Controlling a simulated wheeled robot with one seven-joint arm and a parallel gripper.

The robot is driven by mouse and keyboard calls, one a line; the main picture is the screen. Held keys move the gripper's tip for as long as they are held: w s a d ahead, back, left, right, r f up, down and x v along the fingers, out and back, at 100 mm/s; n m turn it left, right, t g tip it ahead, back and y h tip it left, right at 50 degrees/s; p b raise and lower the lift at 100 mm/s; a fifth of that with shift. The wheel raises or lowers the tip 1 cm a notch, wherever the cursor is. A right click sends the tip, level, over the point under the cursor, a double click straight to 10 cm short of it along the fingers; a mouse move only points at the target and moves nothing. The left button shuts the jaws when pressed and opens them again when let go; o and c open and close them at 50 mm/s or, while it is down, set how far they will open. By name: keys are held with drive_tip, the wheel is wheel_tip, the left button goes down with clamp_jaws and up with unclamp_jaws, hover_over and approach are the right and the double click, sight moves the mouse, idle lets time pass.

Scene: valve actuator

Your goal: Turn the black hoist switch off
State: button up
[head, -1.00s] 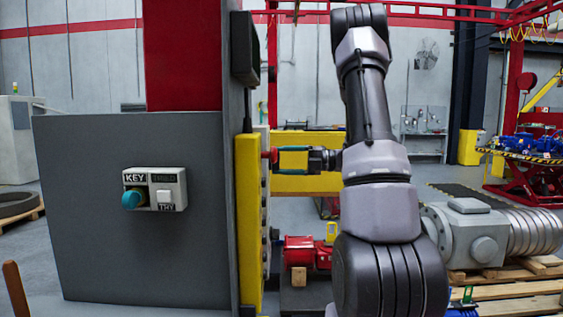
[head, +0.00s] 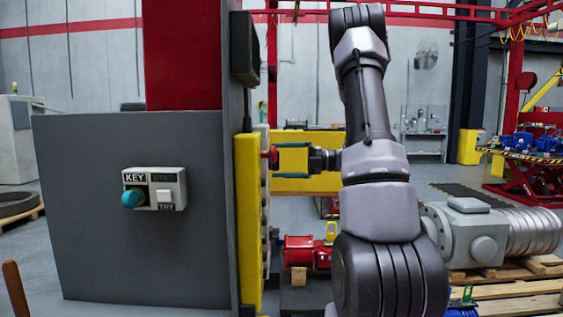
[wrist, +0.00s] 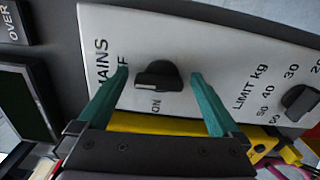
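A black rotary knob (wrist: 160,75) sits on a white panel marked MAINS in the wrist view, with ON lettering beside it and another label partly hidden, showing an F. Its pale mark is at its left end; I cannot tell which label it points to. My gripper (wrist: 160,80) is open, with one teal finger on each side of the knob. I cannot tell whether they touch it. In the head view my gripper (head: 277,149) is at the edge of the yellow post, and the panel face is hidden from that side.
A second black knob (wrist: 300,102) with LIMIT kg numbers is close to the right finger. A dark screen (wrist: 25,105) lies at left. In the head view a grey cabinet (head: 90,230) carries a KEY/TRY box (head: 155,189); a red motor (head: 300,252) stands below my gripper.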

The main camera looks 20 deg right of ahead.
drive_tip(key=shift+d, duration=0.1)
drive_tip(key=v, duration=1)
drive_tip(key=shift+s+d, duration=0.15)
drive_tip(key=shift+d, duration=0.1)
drive_tip(key=shift+d, duration=0.1)
